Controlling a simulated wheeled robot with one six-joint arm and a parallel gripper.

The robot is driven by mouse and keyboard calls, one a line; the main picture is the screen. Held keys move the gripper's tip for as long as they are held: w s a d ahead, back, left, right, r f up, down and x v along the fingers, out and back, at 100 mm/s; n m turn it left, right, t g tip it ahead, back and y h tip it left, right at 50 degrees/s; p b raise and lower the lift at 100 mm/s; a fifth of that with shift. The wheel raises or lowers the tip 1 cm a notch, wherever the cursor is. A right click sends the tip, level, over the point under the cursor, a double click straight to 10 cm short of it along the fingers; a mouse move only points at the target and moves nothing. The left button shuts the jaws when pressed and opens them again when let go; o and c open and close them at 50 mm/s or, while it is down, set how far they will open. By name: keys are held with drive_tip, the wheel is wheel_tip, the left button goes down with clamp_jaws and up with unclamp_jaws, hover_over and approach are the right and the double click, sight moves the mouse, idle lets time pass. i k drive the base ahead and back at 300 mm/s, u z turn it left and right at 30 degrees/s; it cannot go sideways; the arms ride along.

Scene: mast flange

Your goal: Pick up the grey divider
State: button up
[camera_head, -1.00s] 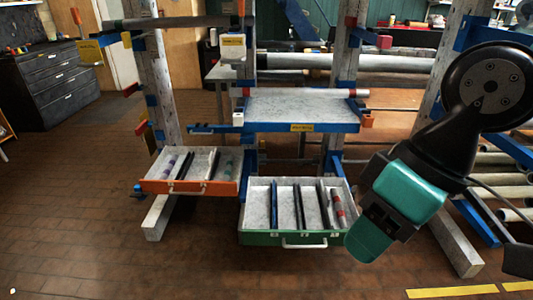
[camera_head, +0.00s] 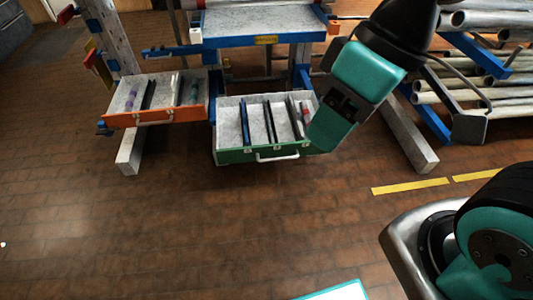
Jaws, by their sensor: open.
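The grey divider (camera_head: 294,117) stands in the right part of the green-fronted drawer (camera_head: 237,156), beside a red-marked tube (camera_head: 306,113). To its left stand a black divider (camera_head: 270,121) and a blue divider (camera_head: 245,122). My gripper (camera_head: 345,103), teal and black, is above the drawer's right front corner in the picture, to the right of the divider. It covers part of that corner. No object shows in it, and its fingertips are not clear to see.
An orange-fronted drawer (camera_head: 152,116) with dividers and tubes stands open to the left. A blue-edged shelf (camera_head: 257,25) is above the green drawer. Pipes (camera_head: 475,85) lie on a rack at right. The brown floor (camera_head: 200,220) in front is clear.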

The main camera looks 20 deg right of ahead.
sight(294, 109)
drive_tip(key=z, duration=0.55)
drive_tip(key=i, duration=1.3)
drive_tip(key=u, duration=1.35)
